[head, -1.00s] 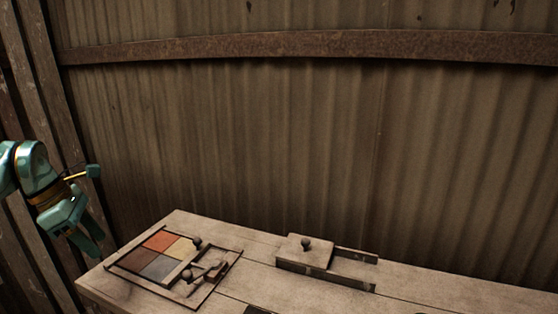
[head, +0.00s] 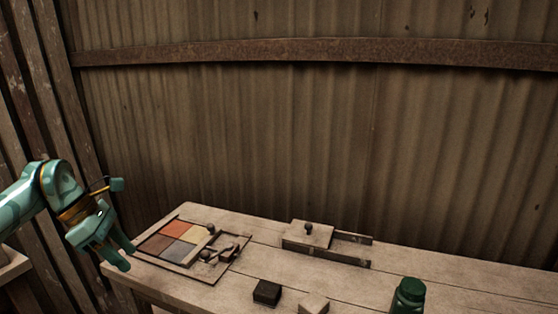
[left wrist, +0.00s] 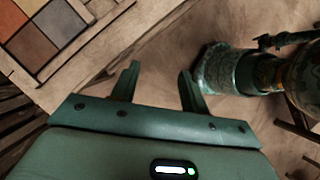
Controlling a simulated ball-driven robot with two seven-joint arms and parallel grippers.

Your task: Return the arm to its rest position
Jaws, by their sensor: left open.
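My left gripper (head: 125,256) hangs at the left end of the wooden table, beside the tile tray and apart from it. Its two fingers are apart with nothing between them, as the left wrist view also shows (left wrist: 160,72). The tile tray (head: 183,268) lies flat on the table's left part and holds red, yellow, brown and grey tiles. Part of it shows at the upper left of the left wrist view (left wrist: 68,54).
A sliding-lid box (head: 306,235) stands at the table's back. A dark block (head: 267,292), a pale block (head: 313,303) and a dark green rounded object (head: 408,296) are at the front. The wooden table (head: 350,290) is bare between them. A corrugated wall (head: 300,140) stands behind.

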